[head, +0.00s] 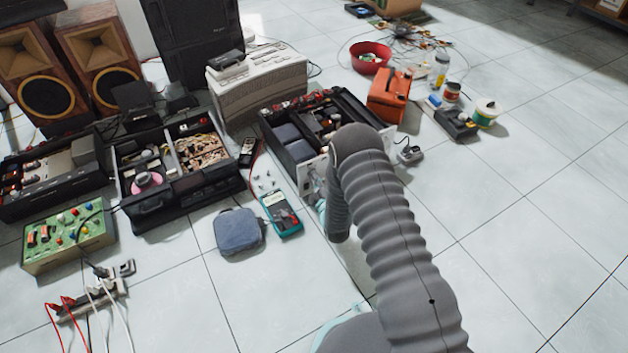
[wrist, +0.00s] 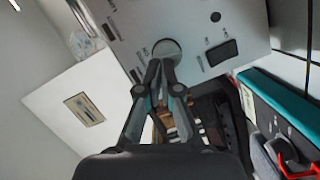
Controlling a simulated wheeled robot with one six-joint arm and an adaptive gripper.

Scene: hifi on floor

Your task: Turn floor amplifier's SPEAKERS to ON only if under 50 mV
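The floor amplifier (head: 292,150) has its top open and its pale front panel faces my gripper. In the wrist view that front panel (wrist: 120,22) shows tilted, with a round grey knob (wrist: 166,48), a dark rectangular switch (wrist: 222,53) and small markings too blurred to read. My gripper (wrist: 161,64) has its fingertips together at the knob's lower edge; whether they touch it I cannot tell. In the head view my arm hides the gripper and part of the panel. A teal multimeter (head: 283,214) lies before the amplifier; its reading is not legible. It also shows in the wrist view (wrist: 285,105).
A blue-grey pouch (head: 238,232) lies left of the multimeter. Other opened units (head: 180,205) stand to the left. An orange case (head: 389,98) stands right of the amplifier, with a small grey device (head: 410,155) nearby.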

